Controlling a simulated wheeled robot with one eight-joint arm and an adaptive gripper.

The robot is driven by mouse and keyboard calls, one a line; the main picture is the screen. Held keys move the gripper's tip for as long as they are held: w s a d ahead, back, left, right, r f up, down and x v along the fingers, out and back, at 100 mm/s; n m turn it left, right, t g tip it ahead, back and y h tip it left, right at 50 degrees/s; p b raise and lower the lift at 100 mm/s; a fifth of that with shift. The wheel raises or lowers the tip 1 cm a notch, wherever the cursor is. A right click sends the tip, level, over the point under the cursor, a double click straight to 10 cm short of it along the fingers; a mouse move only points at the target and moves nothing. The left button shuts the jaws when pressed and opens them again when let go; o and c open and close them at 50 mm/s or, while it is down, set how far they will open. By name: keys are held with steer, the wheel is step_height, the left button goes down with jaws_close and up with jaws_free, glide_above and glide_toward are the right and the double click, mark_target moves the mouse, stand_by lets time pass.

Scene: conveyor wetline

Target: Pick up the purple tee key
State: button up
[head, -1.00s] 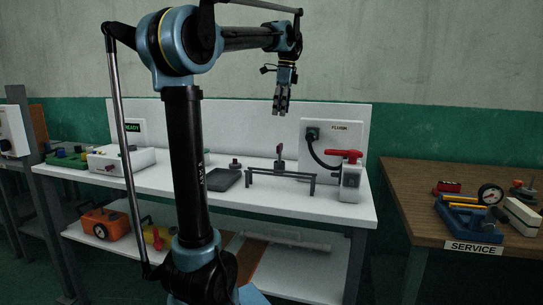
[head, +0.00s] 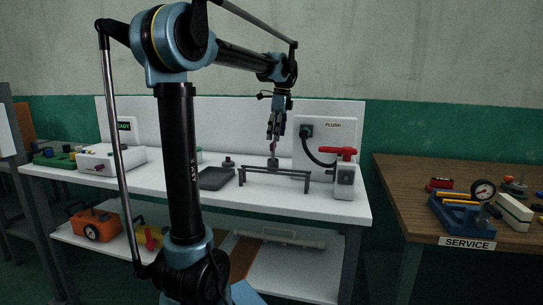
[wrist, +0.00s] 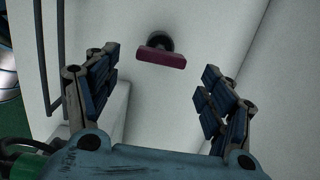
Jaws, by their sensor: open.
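The purple tee key (wrist: 162,57) shows in the wrist view as a short purple crossbar above a dark round base, ahead of and between the finger tips. In the head view the tee key (head: 273,162) stands upright on the white bench, its upper part partly covered by my fingers. My gripper (head: 275,136) points down just above it, and nothing is held. In the wrist view my gripper (wrist: 160,80) has its two fingers spread wide, with a gap on both sides of the crossbar. Whether any finger touches the key cannot be told.
A dark low rail (head: 274,173) stands in front of the key. A grey box with a red handle (head: 346,172) is at the right, and a dark tray (head: 215,178) at the left. The FLUSH panel (head: 331,142) with its hose is behind.

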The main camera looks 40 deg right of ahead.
mark_target(273, 142)
steer(key=shift+w+a+f, duration=0.15)
steer(key=shift+w+f, duration=0.05)
steer(key=shift+f, duration=0.75)
steer(key=shift+w+a+f, duration=0.1)
steer(key=shift+w+f, duration=0.1)
steer(key=shift+f, duration=0.7)
steer(key=shift+w+a+f, duration=0.15)
steer(key=shift+w+f, duration=0.05)
steer(key=shift+f, duration=0.75)
steer(key=c, duration=1.2)
